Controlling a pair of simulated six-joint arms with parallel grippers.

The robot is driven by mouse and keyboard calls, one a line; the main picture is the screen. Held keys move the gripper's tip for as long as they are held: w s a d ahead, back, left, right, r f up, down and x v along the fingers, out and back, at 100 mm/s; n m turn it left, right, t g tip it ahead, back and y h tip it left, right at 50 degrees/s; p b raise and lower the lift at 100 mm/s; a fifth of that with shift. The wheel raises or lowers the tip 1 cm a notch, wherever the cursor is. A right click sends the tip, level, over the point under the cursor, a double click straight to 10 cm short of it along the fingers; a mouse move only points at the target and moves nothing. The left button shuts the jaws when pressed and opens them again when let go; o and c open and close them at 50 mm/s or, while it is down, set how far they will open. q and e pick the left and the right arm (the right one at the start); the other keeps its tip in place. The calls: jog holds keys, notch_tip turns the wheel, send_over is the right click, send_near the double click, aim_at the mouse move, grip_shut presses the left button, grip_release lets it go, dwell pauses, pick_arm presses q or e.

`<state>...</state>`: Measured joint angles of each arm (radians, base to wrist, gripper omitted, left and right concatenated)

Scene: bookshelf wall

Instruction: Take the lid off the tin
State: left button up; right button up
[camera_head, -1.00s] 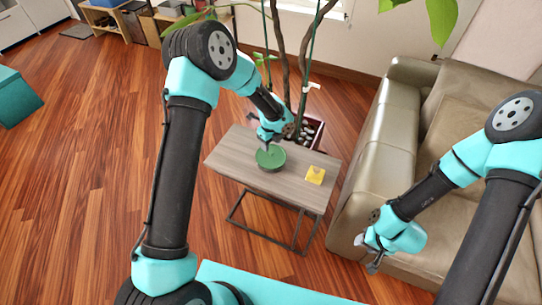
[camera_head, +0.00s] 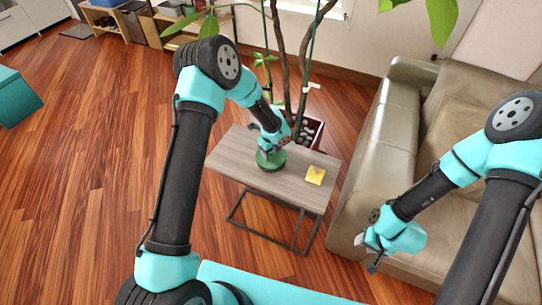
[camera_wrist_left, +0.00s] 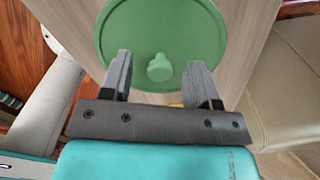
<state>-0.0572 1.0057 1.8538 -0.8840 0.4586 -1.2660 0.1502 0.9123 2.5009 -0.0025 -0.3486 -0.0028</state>
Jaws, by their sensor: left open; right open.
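The green round tin (camera_head: 271,163) stands on the small grey wooden table (camera_head: 232,155). Its green lid (camera_wrist_left: 160,35), with a small round knob (camera_wrist_left: 159,68), is on top and fills the upper middle of the left wrist view. My left gripper (camera_head: 268,153) is over the tin; in the left wrist view its two fingers (camera_wrist_left: 160,80) are open, one on each side of the knob, with nothing held. Whether they are at knob height I cannot tell. My right gripper (camera_head: 367,254) is open and empty, off to the right in front of the sofa.
A yellow block-like object (camera_head: 315,175) sits on the table right of the tin. A potted plant (camera_head: 309,132) stands just behind the table. A beige sofa (camera_head: 397,110) is on the right.

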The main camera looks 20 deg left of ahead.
aim_at(271, 153)
pick_arm(q)
jog(key=shift+c, duration=0.2)
jog(key=c, duration=0.9)
jog(key=shift+r, duration=0.15)
jog(key=shift+c, duration=0.2)
jog(key=shift+r, duration=1.5)
jog(key=shift+s+r, duration=0.2)
jog(key=shift+s, duration=0.05)
jog(key=s+d+r, duration=0.1)
jog(key=s+d, duration=0.3)
jog(key=s, duration=1.1)
jog(key=shift+d+r, duration=0.2)
jog(key=shift+w, duration=0.1)
